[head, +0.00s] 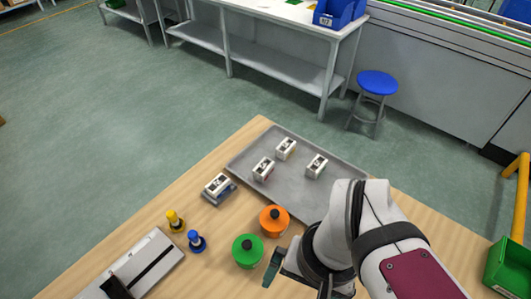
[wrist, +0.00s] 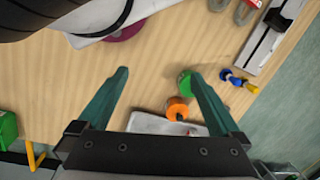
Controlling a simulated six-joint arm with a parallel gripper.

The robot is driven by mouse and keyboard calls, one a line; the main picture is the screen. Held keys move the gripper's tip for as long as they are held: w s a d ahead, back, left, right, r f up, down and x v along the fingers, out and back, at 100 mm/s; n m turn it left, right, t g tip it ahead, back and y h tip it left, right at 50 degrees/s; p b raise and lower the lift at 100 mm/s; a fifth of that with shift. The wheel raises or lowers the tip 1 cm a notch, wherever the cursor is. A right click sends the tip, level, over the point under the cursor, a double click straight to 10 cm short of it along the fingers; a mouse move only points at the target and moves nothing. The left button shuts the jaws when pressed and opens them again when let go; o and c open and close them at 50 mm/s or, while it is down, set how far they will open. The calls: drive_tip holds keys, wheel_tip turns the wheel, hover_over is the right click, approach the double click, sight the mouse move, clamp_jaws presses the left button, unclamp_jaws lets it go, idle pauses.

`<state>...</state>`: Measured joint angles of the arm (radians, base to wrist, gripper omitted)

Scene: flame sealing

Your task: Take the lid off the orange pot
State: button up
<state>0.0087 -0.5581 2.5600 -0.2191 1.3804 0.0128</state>
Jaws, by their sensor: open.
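The orange pot (head: 273,228) stands upright on the wooden table near the tray's front edge. Its orange lid (head: 270,215) is on it, with a black knob on top. In the wrist view the orange pot (wrist: 177,108) appears between my fingers, nearer the right one, and well beyond them. A green pot (head: 247,252) with a black knob stands beside it; it also shows in the wrist view (wrist: 184,83), near the right fingertip. My gripper (wrist: 160,74) has teal fingers, spread open and empty. In the head view one finger (head: 272,268) shows right of the green pot; my arm hides much of the gripper.
A grey tray (head: 300,185) holds three small white blocks behind the pots. A yellow piece (head: 176,222) and a blue piece (head: 196,242) stand left of the pots. A grey device (head: 150,262) lies front left.

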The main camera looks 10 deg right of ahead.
idle(0.3)
drive_tip(key=c, duration=0.5)
drive_tip(key=m+h, duration=0.2)
drive_tip(key=m, duration=1)
hover_over(275, 212)
wheel_tip(275, 212, down, 15)
drive_tip(key=shift+f, duration=0.2)
